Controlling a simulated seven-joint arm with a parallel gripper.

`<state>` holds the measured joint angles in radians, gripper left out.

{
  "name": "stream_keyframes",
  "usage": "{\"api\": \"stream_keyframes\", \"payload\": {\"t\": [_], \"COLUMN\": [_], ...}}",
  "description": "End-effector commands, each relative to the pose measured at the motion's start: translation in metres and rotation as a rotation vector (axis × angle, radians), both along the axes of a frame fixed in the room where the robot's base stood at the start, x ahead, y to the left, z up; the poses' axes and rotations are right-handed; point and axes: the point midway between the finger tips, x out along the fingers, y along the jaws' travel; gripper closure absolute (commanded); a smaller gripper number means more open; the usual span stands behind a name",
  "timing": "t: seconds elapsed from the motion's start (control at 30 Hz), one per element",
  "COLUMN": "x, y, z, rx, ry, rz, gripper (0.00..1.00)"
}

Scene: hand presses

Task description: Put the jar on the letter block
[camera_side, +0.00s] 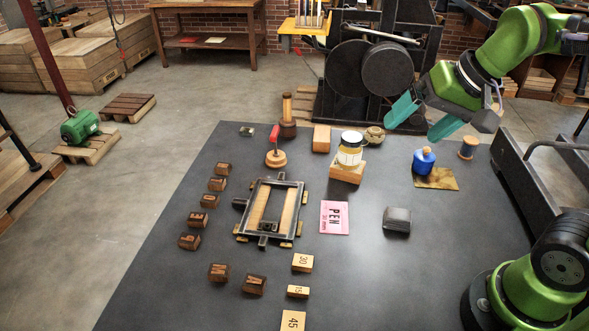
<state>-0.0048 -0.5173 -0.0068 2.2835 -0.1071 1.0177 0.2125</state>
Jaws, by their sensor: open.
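A white jar with a yellow band (350,148) stands upright at the back middle of the dark table, on top of a light wooden block (347,174). Whether that block carries a letter cannot be seen. Several dark brown blocks with carved letters lie at the left and front, one of them at the front (254,284). My gripper (411,132) is open and empty, with its teal fingers spread, up and to the right of the jar and apart from it.
A blue bottle (424,161) stands on a brown mat (448,180) at right. A metal frame (271,210), a pink card (334,217) and a dark grey block (397,219) lie mid-table. A red-handled tool (275,153) and another wooden block (321,138) are behind.

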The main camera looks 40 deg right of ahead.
Motion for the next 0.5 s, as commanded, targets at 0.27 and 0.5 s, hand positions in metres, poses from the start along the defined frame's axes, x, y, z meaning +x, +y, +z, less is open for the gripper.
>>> {"api": "stream_keyframes", "payload": {"t": [0.27, 0.5], "x": [-0.04, -0.042], "y": [0.008, 0.008], "z": [-0.017, -0.019], "rx": [-0.066, -0.07], "ry": [-0.146, -0.149], "rz": [0.167, 0.176], "gripper": [0.1, 0.1]}}
